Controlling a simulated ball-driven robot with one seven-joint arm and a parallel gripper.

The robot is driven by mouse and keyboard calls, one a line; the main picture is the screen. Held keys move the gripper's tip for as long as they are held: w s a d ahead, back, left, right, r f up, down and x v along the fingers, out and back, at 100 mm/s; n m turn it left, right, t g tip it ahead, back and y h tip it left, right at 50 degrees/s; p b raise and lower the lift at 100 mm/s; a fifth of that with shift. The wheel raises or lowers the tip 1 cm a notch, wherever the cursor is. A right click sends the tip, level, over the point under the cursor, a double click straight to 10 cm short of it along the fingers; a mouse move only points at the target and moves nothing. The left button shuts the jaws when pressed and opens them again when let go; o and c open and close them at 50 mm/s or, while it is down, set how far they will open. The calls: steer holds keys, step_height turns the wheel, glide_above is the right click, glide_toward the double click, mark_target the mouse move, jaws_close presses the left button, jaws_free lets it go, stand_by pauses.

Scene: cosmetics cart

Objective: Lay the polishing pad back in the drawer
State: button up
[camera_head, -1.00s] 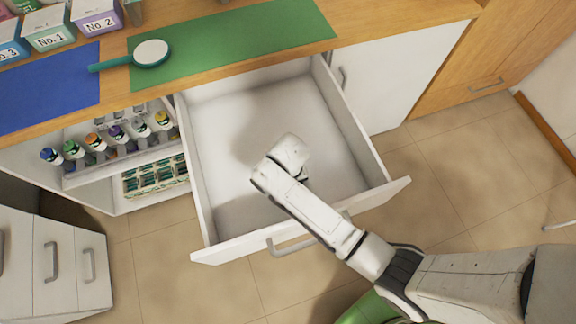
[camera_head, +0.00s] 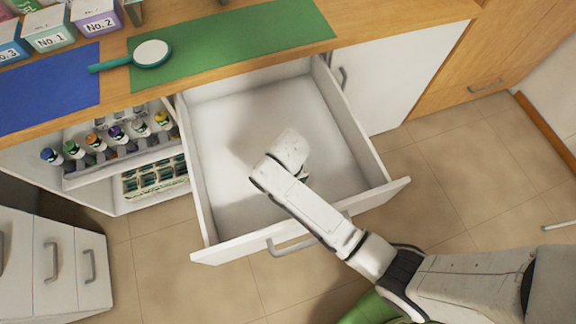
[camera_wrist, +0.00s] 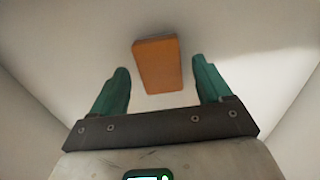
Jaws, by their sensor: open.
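The polishing pad (camera_wrist: 157,64) is an orange rectangular block. In the wrist view it lies on the white drawer floor, just ahead of and between my fingertips, touching neither finger as far as I can see. My gripper (camera_wrist: 160,80) has two green fingers spread apart and nothing between them is gripped. In the head view the open white drawer (camera_head: 235,115) has my arm reaching down into it, and my wrist (camera_head: 290,150) hides the pad and the fingers.
The wooden counter above the drawer holds a green mat (camera_head: 270,35), a blue mat (camera_head: 50,90), a round teal-handled mirror-like tool (camera_head: 151,54) and numbered boxes (camera_head: 97,18). A shelf of small bottles (camera_head: 118,133) stands left of the drawer. The drawer's walls surround my gripper.

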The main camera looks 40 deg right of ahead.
step_height(320, 180, up, 11)
steer(key=shift+f, duration=0.15)
steer(key=shift+s, duration=0.1)
stand_by(0.3)
